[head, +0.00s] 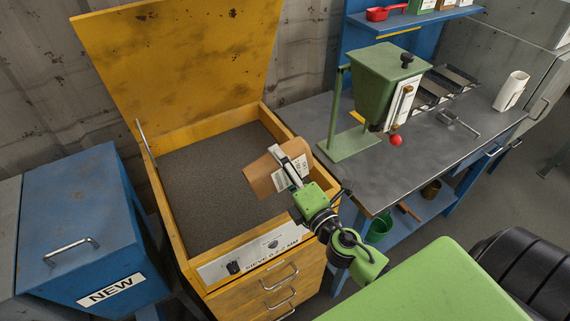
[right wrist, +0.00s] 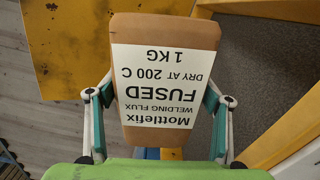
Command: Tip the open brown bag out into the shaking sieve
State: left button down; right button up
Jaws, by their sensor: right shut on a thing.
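The brown bag (head: 261,177) with a white label is over the right part of the sieve in the head view, lying tilted with its brown end toward the left. My right gripper (head: 291,170) is shut on its sides. In the right wrist view the bag (right wrist: 165,29) stands between the two fingers, its label "Mottlefix welding flux fused" upside down. Its mouth is not clearly visible, and I see no stream of grains. The shaking sieve (head: 283,131) is a yellow cabinet with its lid up and a dark grey bed (head: 205,165) inside. My left gripper is not in view.
A blue "NEW" bin (head: 85,225) stands left of the sieve. The raised yellow lid (head: 180,60) stands behind the sieve.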

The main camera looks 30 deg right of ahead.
aim_at(273, 173)
jog(key=a+r+n+p, duration=0.2)
jog(key=n, duration=0.1)
jog(key=shift+a+r+p, duration=0.15)
jog(key=shift+a+p, duration=0.05)
jog(key=shift+p, duration=0.2)
jog(key=shift+a+r+n+p, duration=0.3)
jog(key=shift+a+n+p, duration=0.35)
jog(key=shift+n, duration=0.55)
jog(key=shift+a, duration=0.1)
jog(key=shift+s, duration=0.1)
dwell(0.4)
jog(key=d+f+m+b, duration=0.1)
jog(key=m+b, duration=0.1)
jog(key=d+f+m+b, duration=0.2)
jog(key=b, duration=0.1)
jog(key=shift+d+m, duration=0.1)
jog(key=shift+m, duration=0.2)
jog(key=shift+d+f+m+b, duration=0.25)
jog(key=shift+d+m, duration=0.2)
jog(key=shift+m, duration=0.25)
jog(key=shift+r, duration=0.15)
